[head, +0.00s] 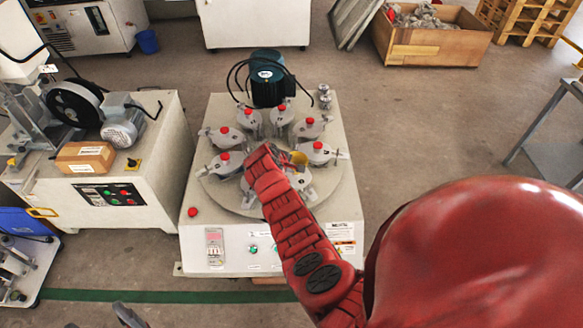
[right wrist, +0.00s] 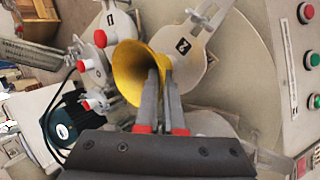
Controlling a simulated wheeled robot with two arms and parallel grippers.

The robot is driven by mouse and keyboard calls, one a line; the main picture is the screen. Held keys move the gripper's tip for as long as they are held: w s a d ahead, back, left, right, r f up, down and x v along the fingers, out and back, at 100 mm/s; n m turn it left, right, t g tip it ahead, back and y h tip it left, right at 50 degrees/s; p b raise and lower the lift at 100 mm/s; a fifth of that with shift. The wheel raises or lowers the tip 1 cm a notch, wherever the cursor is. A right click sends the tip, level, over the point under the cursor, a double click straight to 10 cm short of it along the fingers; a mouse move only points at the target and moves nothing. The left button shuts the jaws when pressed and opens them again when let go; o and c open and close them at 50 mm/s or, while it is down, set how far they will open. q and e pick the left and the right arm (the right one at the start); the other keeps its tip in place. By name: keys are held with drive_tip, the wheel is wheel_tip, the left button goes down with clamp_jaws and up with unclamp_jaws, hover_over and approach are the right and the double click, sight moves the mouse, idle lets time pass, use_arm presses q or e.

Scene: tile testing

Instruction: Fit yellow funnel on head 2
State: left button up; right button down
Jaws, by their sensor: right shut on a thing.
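The yellow funnel (right wrist: 128,72) is between the fingers of my right gripper (right wrist: 160,100), its wide mouth facing the wrist camera. In the head view a small part of the funnel (head: 299,158) shows beside the right gripper (head: 285,156). Head 2 (right wrist: 192,62) is a grey plate with a "2" label. The funnel overlaps its left edge in the right wrist view; its narrow end is hidden, and I cannot tell whether they touch. Two grey tips at the bottom left of the head view look like my left gripper (head: 100,320); its opening is unclear.
Several grey heads with red caps ring the round disc (head: 212,187) on the white machine. A dark motor (head: 267,79) with black cables stands behind them. A grinding bench (head: 150,180) is at left, a wooden crate (head: 430,45) at back right.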

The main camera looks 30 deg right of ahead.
drive_tip(key=shift+f, duration=0.35)
idle(0.6)
drive_tip(key=c, duration=1)
unclamp_jaws()
drive_tip(key=shift+o, duration=0.2)
drive_tip(key=shift+a+r, duration=0.3)
drive_tip(key=shift+r, duration=0.2)
drive_tip(key=p+v, duration=0.2)
drive_tip(key=v, duration=1.4)
drive_tip(key=shift+s, duration=0.2)
